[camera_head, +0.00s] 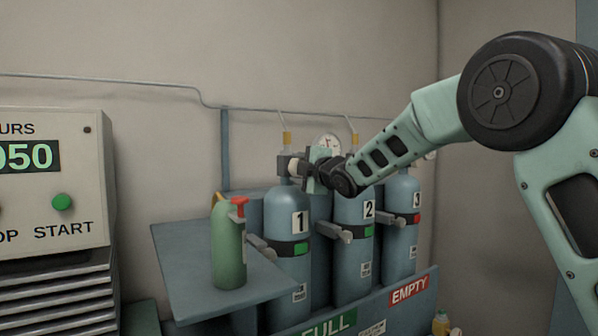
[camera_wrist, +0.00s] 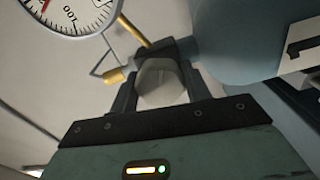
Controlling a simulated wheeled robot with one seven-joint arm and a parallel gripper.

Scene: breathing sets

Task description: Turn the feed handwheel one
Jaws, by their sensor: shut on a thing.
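Blue cylinder 1 (camera_head: 287,262) stands in the rack, with its number label facing out. In the wrist view its blue body (camera_wrist: 240,35) is at the upper right. The pale feed handwheel one (camera_wrist: 160,80) sits between my two dark fingers in the wrist view, at the cylinder's valve. My gripper (camera_wrist: 160,85) is shut on this handwheel, one finger on each side. In the head view my gripper (camera_head: 298,168) is at the top of cylinder 1, and the gripper and wrist partly hide the valve.
Cylinder 2 (camera_head: 354,258) and cylinder 3 (camera_head: 401,240) stand to the right. A pressure gauge (camera_head: 327,143) is behind my gripper. A green bottle (camera_head: 228,250) with a red top stands on a blue-grey shelf (camera_head: 180,262). A control box with START button (camera_head: 62,202) is at left.

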